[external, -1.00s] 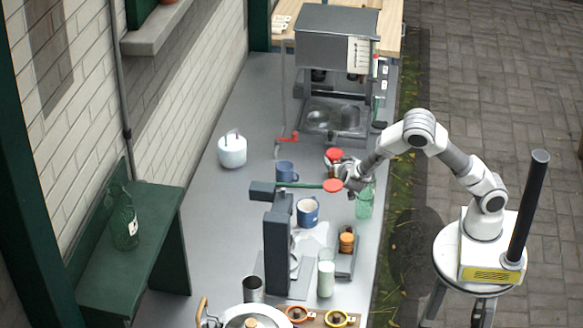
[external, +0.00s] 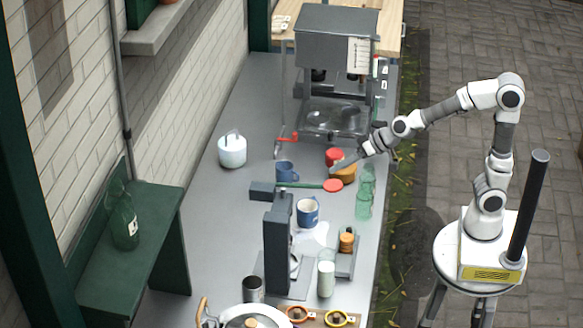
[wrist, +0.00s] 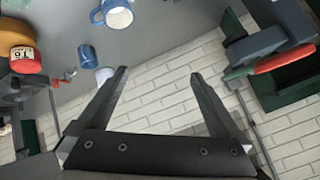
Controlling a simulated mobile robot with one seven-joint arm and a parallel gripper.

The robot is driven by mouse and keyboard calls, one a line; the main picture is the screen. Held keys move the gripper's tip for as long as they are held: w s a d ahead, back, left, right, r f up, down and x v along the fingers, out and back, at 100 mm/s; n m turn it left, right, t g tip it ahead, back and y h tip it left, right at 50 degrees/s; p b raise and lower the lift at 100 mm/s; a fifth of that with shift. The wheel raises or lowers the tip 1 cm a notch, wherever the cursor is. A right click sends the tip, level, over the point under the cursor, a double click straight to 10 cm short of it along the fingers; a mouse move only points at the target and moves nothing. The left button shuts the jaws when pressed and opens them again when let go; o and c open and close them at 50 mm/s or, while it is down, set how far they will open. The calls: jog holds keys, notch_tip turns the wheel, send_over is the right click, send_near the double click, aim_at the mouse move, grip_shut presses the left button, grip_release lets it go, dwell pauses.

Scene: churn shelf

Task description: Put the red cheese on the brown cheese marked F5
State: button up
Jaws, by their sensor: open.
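The red cheese (external: 334,155) is on the counter's far right side, with the brown cheese (external: 347,173) close against it, a little right and nearer. I cannot tell whether the red one rests on the brown one or stands behind it. In the wrist view, which is turned over, the red cheese (wrist: 27,62) with a pale label touches the brown cheese (wrist: 14,36) at the left edge; the label is not clearly readable. My gripper (external: 350,160) is just above and right of both; a finger overlaps them. In the wrist view its fingers (wrist: 160,73) are wide apart and empty.
Green glass jars (external: 364,207) stand right of the cheeses. Blue mugs (external: 307,212) and a press with a red-ended green handle (external: 333,186) are nearer. A coffee machine (external: 335,45) stands behind. A white pot (external: 232,151) is left, with bare counter around it.

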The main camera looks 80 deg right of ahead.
jog(key=s+r+n+g, duration=0.2)
jog(key=s+n+g, duration=0.2)
jog(key=s, duration=1.9)
jog(key=shift+s+a+n+h, duration=0.2)
jog(key=shift+s+n+h, duration=0.1)
jog(key=shift+n, duration=0.6)
